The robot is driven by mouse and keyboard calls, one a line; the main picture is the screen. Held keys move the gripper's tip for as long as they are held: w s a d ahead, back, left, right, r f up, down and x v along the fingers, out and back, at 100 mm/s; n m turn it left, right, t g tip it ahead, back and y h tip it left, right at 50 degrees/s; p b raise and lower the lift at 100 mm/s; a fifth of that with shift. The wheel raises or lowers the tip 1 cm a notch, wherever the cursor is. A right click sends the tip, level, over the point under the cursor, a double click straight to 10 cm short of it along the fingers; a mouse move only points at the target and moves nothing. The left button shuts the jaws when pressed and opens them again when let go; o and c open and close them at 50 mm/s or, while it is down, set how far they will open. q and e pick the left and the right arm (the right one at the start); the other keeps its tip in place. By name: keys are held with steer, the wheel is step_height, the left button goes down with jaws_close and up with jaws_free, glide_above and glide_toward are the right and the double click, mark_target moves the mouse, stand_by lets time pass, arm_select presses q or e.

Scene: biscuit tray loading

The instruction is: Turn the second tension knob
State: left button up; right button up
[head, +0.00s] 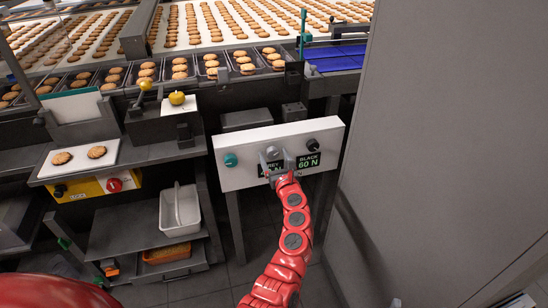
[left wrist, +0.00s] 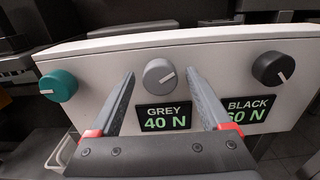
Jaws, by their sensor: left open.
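A white panel (head: 237,178) carries a row of three knobs: teal (head: 230,160), grey (head: 272,152) and black (head: 312,145). The grey knob is the middle one; its pale pointer line shows in the left wrist view (left wrist: 159,74). Below it a display reads GREY 40 N (left wrist: 165,117); another reads BLACK 60 N (head: 308,161). My left gripper (head: 277,160) is open in front of the panel. In the left wrist view its fingertips lie either side of the grey knob, with visible gaps; whether they reach its depth I cannot tell. My right gripper is not in view.
A conveyor with biscuits and dark trays (head: 243,65) runs behind the panel. A tall grey wall (head: 430,140) stands close on the right. At left are a shelf with two biscuits (head: 62,158), a yellow box with a red knob (head: 92,188) and a white bin (head: 180,212).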

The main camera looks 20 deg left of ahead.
arm_select(q)
steer(key=shift+c, duration=0.2)
jaws_close()
stand_by(0.3)
steer(key=m+p, duration=0.2)
steer(key=m, duration=0.3)
steer(key=m+p, duration=0.3)
steer(key=m, duration=0.2)
steer(key=shift+s+r, duration=0.1)
steer(key=m+p, duration=0.3)
steer(key=m, duration=0.2)
steer(key=shift+p, duration=0.3)
steer(key=m+p, duration=0.2)
steer(key=m, duration=0.2)
steer(key=shift+m, duration=0.3)
steer(key=shift+p, duration=0.35)
